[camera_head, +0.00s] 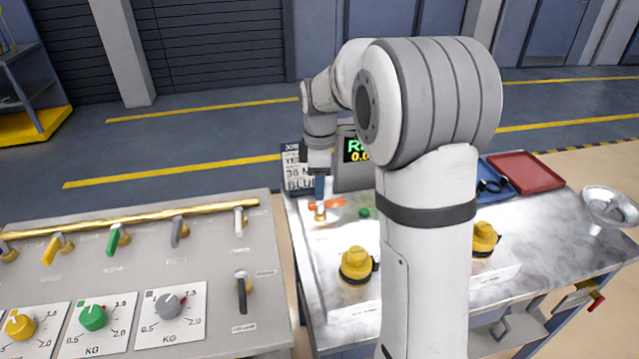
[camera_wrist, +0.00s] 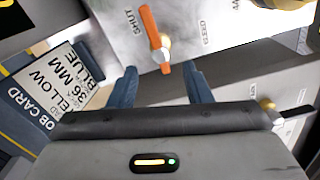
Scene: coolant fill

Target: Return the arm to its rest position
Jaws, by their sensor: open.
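My arm reaches over the bench, and my gripper (camera_head: 320,186) points down above the orange-handled valve (camera_head: 326,204). In the wrist view the two blue fingers of my gripper (camera_wrist: 162,84) stand apart with nothing between them. The orange handle (camera_wrist: 151,27) lies just beyond the fingertips, beside printed words that include SHUT. I cannot tell from the head view whether a finger touches the handle. My upper arm hides the middle of the bench.
A job card (camera_head: 294,172) stands behind the bench's left corner; it also shows in the wrist view (camera_wrist: 62,82). A display (camera_head: 356,150) stands behind my arm. Yellow knobs (camera_head: 357,264) sit on the bench, a red tray (camera_head: 525,172) and metal funnel (camera_head: 608,206) right, a lever panel (camera_head: 140,250) left.

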